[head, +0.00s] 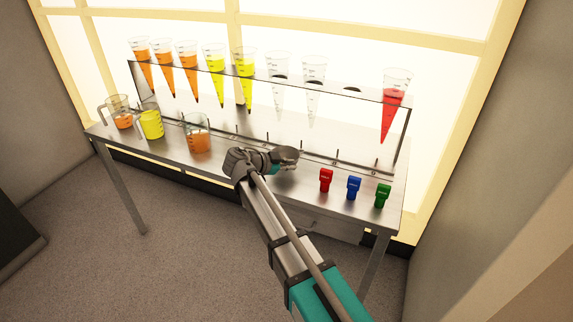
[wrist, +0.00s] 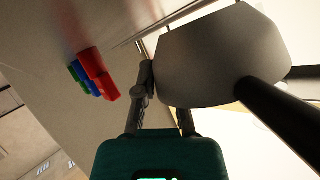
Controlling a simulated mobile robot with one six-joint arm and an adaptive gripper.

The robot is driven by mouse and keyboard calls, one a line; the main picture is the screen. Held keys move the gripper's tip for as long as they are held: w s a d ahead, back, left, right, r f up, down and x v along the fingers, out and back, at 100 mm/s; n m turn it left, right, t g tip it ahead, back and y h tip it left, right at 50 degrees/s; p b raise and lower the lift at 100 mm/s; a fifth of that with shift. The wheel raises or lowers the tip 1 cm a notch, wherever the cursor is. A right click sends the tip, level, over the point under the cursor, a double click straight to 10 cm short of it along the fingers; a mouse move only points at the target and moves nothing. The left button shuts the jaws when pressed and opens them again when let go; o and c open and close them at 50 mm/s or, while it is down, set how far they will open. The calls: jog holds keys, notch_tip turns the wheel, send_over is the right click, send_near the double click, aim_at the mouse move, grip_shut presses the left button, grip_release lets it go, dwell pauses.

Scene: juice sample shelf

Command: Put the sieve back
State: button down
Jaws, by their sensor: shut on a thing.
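My gripper (head: 279,160) is above the front middle of the metal table. In the wrist view my gripper (wrist: 163,95) is shut on a grey, cup-like piece, which I take to be the sieve (wrist: 220,55). It fills much of that view's upper right. A dark rod-like part extends from it toward the lower right; I cannot tell if it is the handle. In the head view the sieve (head: 287,153) shows as a small grey shape at the gripper's tip. The right finger's tip is hidden behind it.
A clear rack (head: 300,92) holding several conical vessels runs along the table (head: 225,170). An orange beaker (head: 198,141), a yellow jug (head: 151,124) and an orange jug (head: 121,117) stand left. Red (head: 325,180), blue (head: 354,187) and green (head: 382,194) pieces stand at the front right.

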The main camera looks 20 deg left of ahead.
jog(key=shift+s+d+f+b, duration=0.2)
jog(key=shift+s+f+b, duration=0.1)
jog(key=shift+b, duration=0.2)
jog(key=c, duration=0.7)
grip_release()
jog(key=shift+s+d, duration=0.1)
jog(key=shift+c, duration=0.2)
jog(key=shift+r, duration=0.15)
jog(key=shift+r+p, duration=0.3)
jog(key=shift+p, duration=0.5)
jog(key=p+v, duration=0.4)
jog(key=v, duration=0.8)
jog(key=shift+w+a+p, duration=0.35)
jog(key=shift+w+p, duration=0.05)
jog(key=shift+s, duration=0.1)
